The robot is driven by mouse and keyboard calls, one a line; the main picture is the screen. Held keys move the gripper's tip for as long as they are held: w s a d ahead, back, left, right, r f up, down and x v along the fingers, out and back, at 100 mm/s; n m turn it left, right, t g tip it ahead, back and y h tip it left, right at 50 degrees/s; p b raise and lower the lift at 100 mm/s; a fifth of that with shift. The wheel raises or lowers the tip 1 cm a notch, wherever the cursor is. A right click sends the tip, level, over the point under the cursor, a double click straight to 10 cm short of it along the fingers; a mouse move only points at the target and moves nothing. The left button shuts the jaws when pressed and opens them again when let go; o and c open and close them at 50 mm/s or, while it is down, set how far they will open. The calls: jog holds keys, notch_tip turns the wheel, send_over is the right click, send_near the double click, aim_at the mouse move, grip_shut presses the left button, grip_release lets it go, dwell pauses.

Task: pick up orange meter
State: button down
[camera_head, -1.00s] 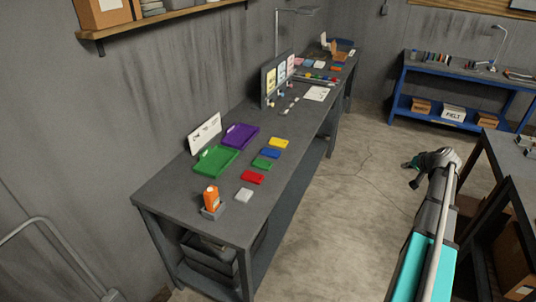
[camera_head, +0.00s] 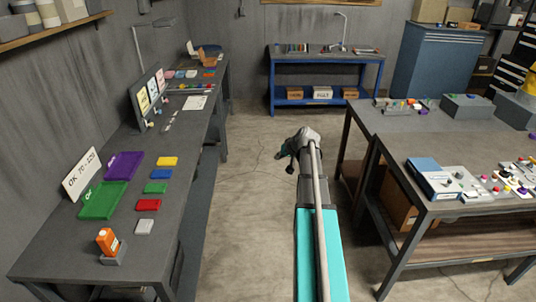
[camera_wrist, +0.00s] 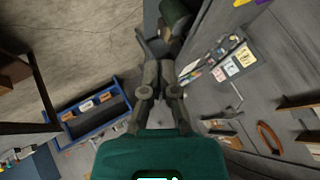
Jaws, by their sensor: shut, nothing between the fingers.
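The orange meter (camera_head: 107,240) stands upright in a small grey holder (camera_head: 115,257) near the front end of the long dark bench on the left in the head view. My gripper (camera_head: 283,154) is far from it, out over the floor to the right of that bench. In the wrist view my gripper (camera_wrist: 158,42) shows its dark fingers close together, shut and empty. The meter cannot be made out in the wrist view.
Beside the meter on the long bench (camera_head: 62,235) lie a green tray (camera_head: 103,200), a purple tray (camera_head: 124,165) and several small coloured blocks. A sign (camera_head: 82,175) leans behind them. Cluttered tables stand right, a blue bench (camera_head: 325,66) at the back. Floor (camera_head: 240,200) between is open.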

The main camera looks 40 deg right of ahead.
jog(key=s+a+f+n+g, duration=0.1)
jog(key=a+f+n+g, duration=0.15)
jog(key=a, duration=1.15)
jog(key=s+a+f+n+g+b, duration=0.1)
jog(key=s+a+f+g, duration=0.1)
jog(key=s+a, duration=0.3)
jog(key=s+a+f+n+g+h+b, duration=0.1)
jog(key=s+a, duration=0.4)
jog(key=a, duration=0.8)
jog(key=s+a+f+n+g+h+b, duration=0.1)
jog(key=s+a+f+g, duration=0.1)
jog(key=s+a, duration=0.4)
jog(key=a, duration=0.3)
jog(key=shift+f+n+g, duration=0.35)
jog(key=shift+f, duration=0.05)
jog(key=shift+d, duration=0.1)
